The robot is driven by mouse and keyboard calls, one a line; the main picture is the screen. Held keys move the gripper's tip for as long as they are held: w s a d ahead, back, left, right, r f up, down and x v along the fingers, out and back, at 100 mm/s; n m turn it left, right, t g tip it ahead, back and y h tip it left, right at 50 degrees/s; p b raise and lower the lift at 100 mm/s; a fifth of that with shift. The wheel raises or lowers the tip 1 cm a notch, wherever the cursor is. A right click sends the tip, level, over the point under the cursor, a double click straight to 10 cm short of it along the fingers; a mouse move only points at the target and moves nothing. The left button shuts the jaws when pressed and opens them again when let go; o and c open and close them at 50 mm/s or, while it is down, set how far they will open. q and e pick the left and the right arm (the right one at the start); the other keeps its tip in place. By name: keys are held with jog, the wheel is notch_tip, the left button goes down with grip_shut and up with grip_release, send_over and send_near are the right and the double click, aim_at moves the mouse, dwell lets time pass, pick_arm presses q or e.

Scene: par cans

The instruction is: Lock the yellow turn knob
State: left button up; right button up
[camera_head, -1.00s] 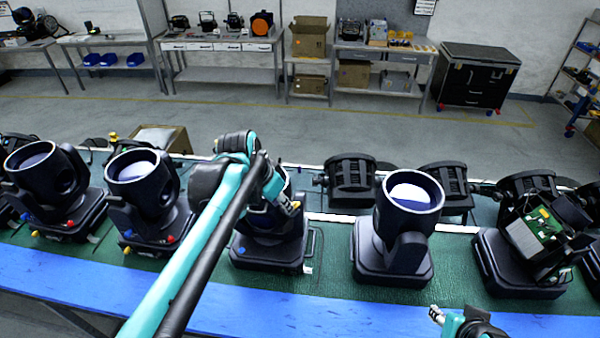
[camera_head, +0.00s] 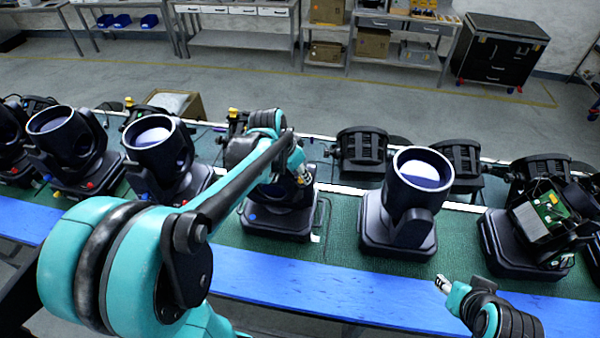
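The middle par can (camera_head: 278,220) stands upright on the green bench mat, with a blue knob (camera_head: 253,217) low on its front. My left gripper (camera_head: 302,178) is at its upper right side, partly hidden by my own arm, which also covers much of the can. I cannot tell whether its fingers touch the can or are open.
Another can (camera_head: 398,228) stands right of the middle one, and an opened unit with a green board (camera_head: 540,215) stands farther right. More dark units (camera_head: 362,150) line the back. The blue strip (camera_head: 345,297) is largely bare.

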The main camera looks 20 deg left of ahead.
pick_arm(q)
grip_shut()
jog(key=shift+n, duration=0.4)
jog(key=n, duration=0.1)
jog(key=n+y, duration=0.1)
jog(key=shift+d+n+b, duration=0.25)
jog(key=shift+n+b, duration=0.1)
jog(key=shift+n, duration=0.05)
jog(key=n+y, duration=0.1)
jog(key=n, duration=0.2)
jog(key=shift+d+n+y+b, duration=0.15)
jog(key=shift+n+y+b, duration=0.15)
jog(key=shift+y+b, duration=0.1)
jog(key=n+y, duration=0.1)
jog(key=n, duration=0.1)
jog(key=n+g+b, duration=0.1)
jog(key=n, duration=0.2)
jog(key=shift+w+d+y, duration=0.15)
jog(key=shift+d+y, duration=0.05)
jog(key=shift+y, duration=0.2)
jog(key=n+g, duration=0.1)
jog(key=n, duration=0.2)
jog(key=n+y+b, duration=0.1)
jog(key=n, duration=0.1)
jog(key=shift+w+d+n+g, duration=0.1)
jog(key=shift+w+n+g, duration=0.05)
jog(key=shift+n+g, duration=0.25)
